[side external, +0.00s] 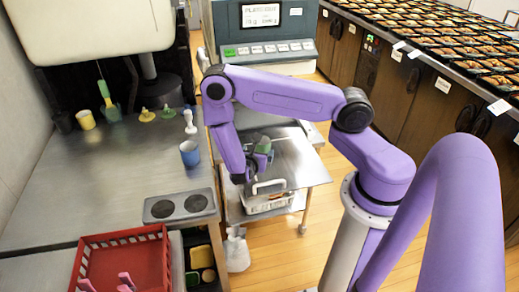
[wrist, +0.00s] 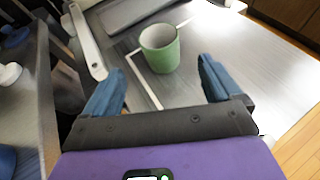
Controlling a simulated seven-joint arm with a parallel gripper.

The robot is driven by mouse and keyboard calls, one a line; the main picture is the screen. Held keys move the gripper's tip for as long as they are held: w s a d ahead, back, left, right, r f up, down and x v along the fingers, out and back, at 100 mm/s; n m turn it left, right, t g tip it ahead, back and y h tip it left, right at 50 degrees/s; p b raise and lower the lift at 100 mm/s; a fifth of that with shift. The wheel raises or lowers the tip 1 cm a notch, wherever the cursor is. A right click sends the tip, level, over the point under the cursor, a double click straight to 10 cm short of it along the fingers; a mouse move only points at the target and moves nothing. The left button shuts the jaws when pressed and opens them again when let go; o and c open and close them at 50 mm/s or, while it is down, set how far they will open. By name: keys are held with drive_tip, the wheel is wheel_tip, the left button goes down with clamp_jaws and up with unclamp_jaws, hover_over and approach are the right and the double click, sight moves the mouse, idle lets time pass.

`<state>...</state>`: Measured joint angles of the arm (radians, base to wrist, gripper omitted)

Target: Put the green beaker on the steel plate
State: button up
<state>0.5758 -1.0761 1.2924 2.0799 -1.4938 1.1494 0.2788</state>
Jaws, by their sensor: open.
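The green beaker (wrist: 160,48) stands upright on a steel surface (wrist: 235,70) in the wrist view, ahead of my gripper. It looks empty, and white lines on the surface meet near it. My gripper (wrist: 160,78) is open, with its blue fingers apart and nothing between the tips. The beaker lies beyond the fingertips, roughly centred between them. In the side external view, a green shape (side external: 264,145) that looks like the beaker shows on the steel cart beside my gripper, partly hidden by it. I cannot tell for sure which steel surface is the named plate.
A white basket (side external: 268,204) with a handle sits below the gripper at the cart's front. The cart's right side is clear.

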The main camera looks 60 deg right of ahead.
drive_tip(key=shift+v, duration=0.8)
drive_tip(key=s+a+r+m+g+y, duration=0.1)
drive_tip(key=s+a+r+m, duration=0.1)
drive_tip(key=a+r+m, duration=0.3)
drive_tip(key=s+a+r+m+g+y, duration=0.1)
drive_tip(key=s+a+r, duration=0.1)
drive_tip(key=r, duration=0.5)
drive_tip(key=s+a+r+m+g+y, duration=0.1)
drive_tip(key=s+a+r+y, duration=0.3)
drive_tip(key=s, duration=0.5)
drive_tip(key=s+a+r+m+g+y, duration=0.1)
drive_tip(key=s+a+r+y, duration=0.4)
drive_tip(key=s+r+y, duration=0.2)
drive_tip(key=shift+s+a+r+m, duration=0.25)
drive_tip(key=shift+s+m, duration=0.15)
drive_tip(key=shift+s, duration=0.75)
